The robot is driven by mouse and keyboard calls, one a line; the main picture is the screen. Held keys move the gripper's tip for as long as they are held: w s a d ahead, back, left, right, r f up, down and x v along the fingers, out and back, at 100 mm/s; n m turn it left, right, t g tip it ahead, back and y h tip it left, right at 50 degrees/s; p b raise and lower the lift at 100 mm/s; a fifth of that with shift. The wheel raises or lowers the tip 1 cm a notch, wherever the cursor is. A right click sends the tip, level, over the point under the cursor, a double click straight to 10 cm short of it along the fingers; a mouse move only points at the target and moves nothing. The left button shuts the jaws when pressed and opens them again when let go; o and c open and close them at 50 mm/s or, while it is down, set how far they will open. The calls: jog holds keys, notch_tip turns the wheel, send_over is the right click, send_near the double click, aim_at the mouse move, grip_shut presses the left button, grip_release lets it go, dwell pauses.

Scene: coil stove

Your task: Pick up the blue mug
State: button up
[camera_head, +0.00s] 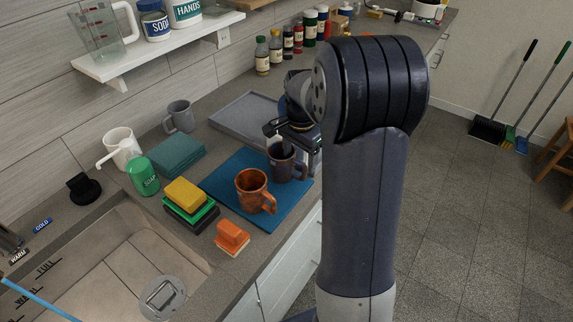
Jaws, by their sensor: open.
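A dark, slate-coloured mug (287,167) stands upright at the far right part of a blue mat (228,185). It is the nearest to blue of the mugs in view, though its colour looks dull. Its handle points right. My gripper (281,146) is open at the mug's rim, coming down from above and behind; one finger seems to overlap the mug's opening. Whether the fingers touch the mug cannot be told. My arm hides part of the area behind it. A brown-orange mug (251,188) stands just left and in front of it, on the same mat.
A grey mug (181,116), white pitcher (121,148), green soap container (142,175) and folded teal cloths (177,153) stand farther left. Stacked sponges (187,195) and an orange brush (231,236) lie near the sink (120,255). A grey tray (244,112) lies behind; bottles (276,50) line the wall.

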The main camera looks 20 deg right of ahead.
jog(key=shift+s+f+p, duration=0.2)
jog(key=shift+f+p, duration=0.35)
jog(key=shift+f, duration=1.95)
jog(key=shift+c, duration=0.3)
